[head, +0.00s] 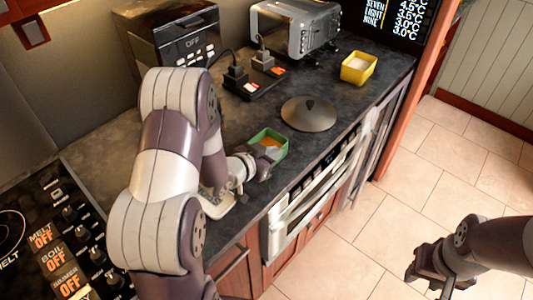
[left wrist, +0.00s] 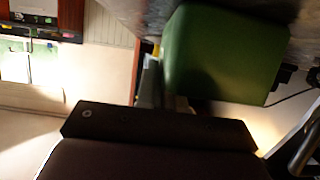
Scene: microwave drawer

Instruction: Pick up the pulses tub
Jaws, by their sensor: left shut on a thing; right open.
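The pulses tub, a green square tub with orange contents (head: 282,146), is at the front part of the dark counter. My left gripper (head: 262,158) is shut on its near left side. In the left wrist view the green tub wall (left wrist: 225,55) fills the top right, against the finger. I cannot tell whether the tub's base touches the counter. My right gripper (head: 432,272) is open and empty, low over the tiled floor, well away from the counter.
A round dark lid-like disc (head: 309,114) lies just behind the tub. A yellow tub with white contents (head: 358,68) stands farther back. A power strip (head: 254,84), a toaster (head: 296,29) and a black appliance (head: 176,38) line the wall. The stove controls (head: 78,235) are at left.

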